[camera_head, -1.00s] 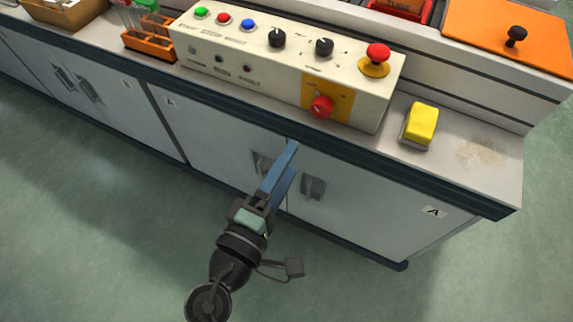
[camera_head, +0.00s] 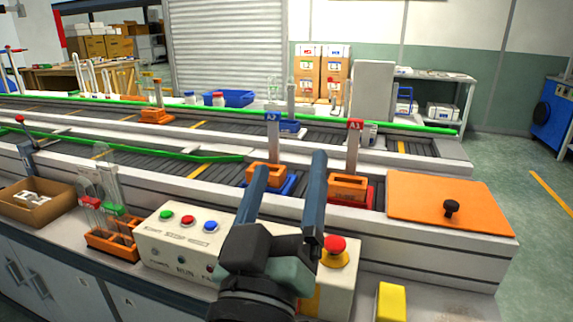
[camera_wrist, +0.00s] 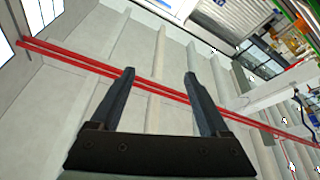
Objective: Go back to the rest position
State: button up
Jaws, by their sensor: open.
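My gripper (camera_head: 289,180) is raised in front of the control panel in the head view, its two long dark-blue fingers pointing up. The fingers are well apart with nothing between them. In the wrist view my gripper (camera_wrist: 160,75) is also open and empty, pointing toward the ceiling and its red pipes. My gripper hides part of the white control panel (camera_head: 165,243), including its knobs. No task object is held.
A red emergency button (camera_head: 335,244) stands just right of my gripper. A yellow block (camera_head: 391,302) lies at the front right. An orange plate (camera_head: 440,198) with a black knob is at right.

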jog(key=s+r+m+t+y, duration=0.1)
jog(key=s+r+t+y, duration=0.3)
jog(key=r, duration=0.6)
jog(key=s+r+m+t, duration=0.2)
jog(key=s+r, duration=0.4)
jog(key=r, duration=0.3)
notch_tip(320, 180, up, 25)
jog(key=w+p, duration=0.1)
jog(key=p, duration=2.4)
jog(key=shift+r+p, duration=0.15)
jog(key=shift+p, duration=0.25)
